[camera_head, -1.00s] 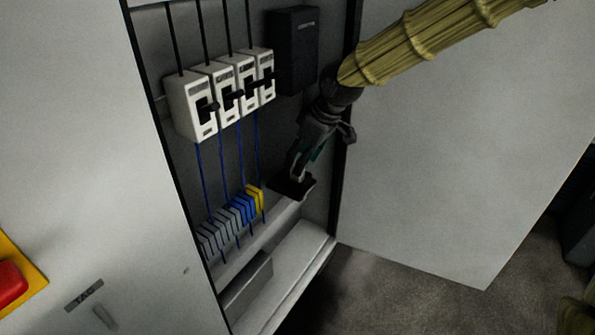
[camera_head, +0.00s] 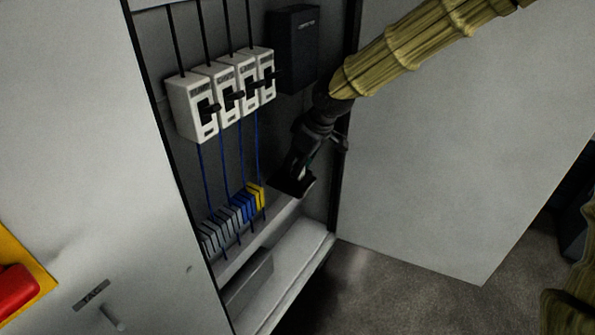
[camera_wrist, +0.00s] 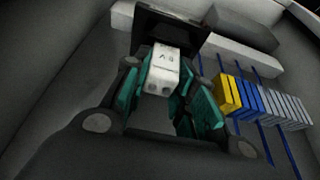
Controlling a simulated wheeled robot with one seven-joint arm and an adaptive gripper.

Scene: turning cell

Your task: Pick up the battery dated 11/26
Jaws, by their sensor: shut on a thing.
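My gripper (camera_head: 296,176) is inside the open cabinet, to the right of the terminal row. In the wrist view, its teal-padded fingers (camera_wrist: 172,74) are shut on a small white block (camera_wrist: 163,70), probably the battery. The block has a dark marking on one face and two round grey spots at its near end. The marking is too small to read as a date. A dark, flat-faced part (camera_wrist: 172,32) lies just beyond the block. It also shows at the gripper's tip in the head view (camera_head: 294,187). Whether the block touches it is unclear.
Several white breakers (camera_head: 195,108) with black levers are left of my gripper, with blue wires running down to grey, blue and yellow terminals (camera_head: 240,208). A black box (camera_head: 293,48) is above. The open door (camera_head: 450,170) stands to the right. A pale ledge (camera_head: 300,262) is below.

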